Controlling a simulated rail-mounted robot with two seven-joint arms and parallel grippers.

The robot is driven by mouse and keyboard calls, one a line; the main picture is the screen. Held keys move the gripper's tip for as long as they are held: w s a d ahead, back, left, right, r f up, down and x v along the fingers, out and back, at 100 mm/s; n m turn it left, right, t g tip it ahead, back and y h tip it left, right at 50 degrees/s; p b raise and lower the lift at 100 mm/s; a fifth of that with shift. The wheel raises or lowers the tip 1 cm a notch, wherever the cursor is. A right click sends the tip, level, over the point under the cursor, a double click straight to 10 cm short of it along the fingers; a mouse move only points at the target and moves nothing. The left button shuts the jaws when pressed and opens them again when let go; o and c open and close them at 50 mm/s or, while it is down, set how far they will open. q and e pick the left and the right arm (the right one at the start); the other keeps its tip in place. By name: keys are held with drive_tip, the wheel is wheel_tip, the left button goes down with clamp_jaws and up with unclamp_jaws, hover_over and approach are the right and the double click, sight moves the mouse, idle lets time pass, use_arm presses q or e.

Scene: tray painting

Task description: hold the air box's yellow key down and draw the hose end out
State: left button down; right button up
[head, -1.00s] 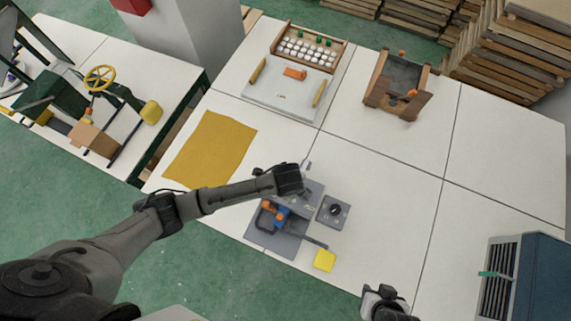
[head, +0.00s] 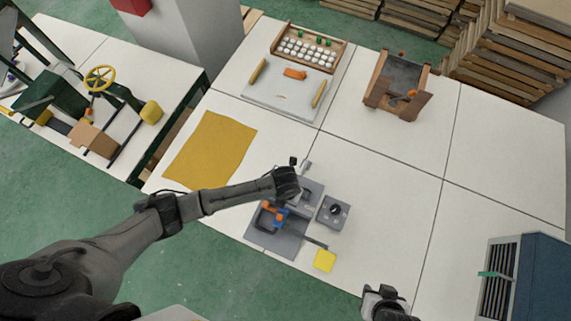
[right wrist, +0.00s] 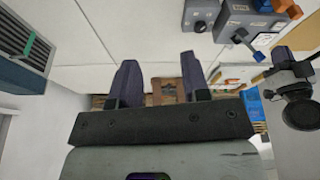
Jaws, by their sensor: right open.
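A grey fixture (head: 264,243) with blue and orange parts stands on the near table, beside a small grey box with a black knob (head: 334,210). I cannot tell for sure which is the air box. A flat yellow square (head: 324,261) lies by the end of a dark bar; I cannot tell whether it is the key. No hose end is clear. My left gripper (head: 288,183) is over the fixture's back edge, its fingertips unclear. My right gripper (head: 385,301) is at the front edge, open and empty; its two fingers show in the right wrist view (right wrist: 160,80).
A yellow cloth (head: 208,149) lies to the left. A tray (head: 270,98), a crate of white pieces (head: 341,59) and a wooden stand (head: 378,97) are at the back. A blue slatted unit (head: 540,275) is at the right. The table's middle right is clear.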

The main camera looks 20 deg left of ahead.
drive_tip(key=c, duration=0.7)
drive_tip(key=shift+w+r, duration=0.1)
drive_tip(key=shift+w, duration=0.05)
clamp_jaws()
drive_tip(key=w+a+f+n+y, duration=0.1)
drive_tip(key=w+a+f, duration=0.2)
drive_tip(key=w+a, duration=0.5)
drive_tip(key=s+a+f+g, duration=0.1)
drive_tip(key=f, duration=0.4)
drive_tip(key=s+a+f+m+g, duration=0.1)
drive_tip(key=s+f, duration=0.1)
drive_tip(key=f, duration=0.3)
drive_tip(key=s+a+f+g+h, duration=0.1)
drive_tip(key=f, duration=0.4)
drive_tip(key=shift+s+a+f+g, duration=0.1)
drive_tip(key=shift+s+f+g, duration=0.05)
drive_tip(key=shift+f+g, duration=0.25)
drive_tip(key=shift+w+r+m, duration=0.1)
drive_tip(key=shift+w+m, duration=0.1)
drive_tip(key=shift+m, duration=0.8)
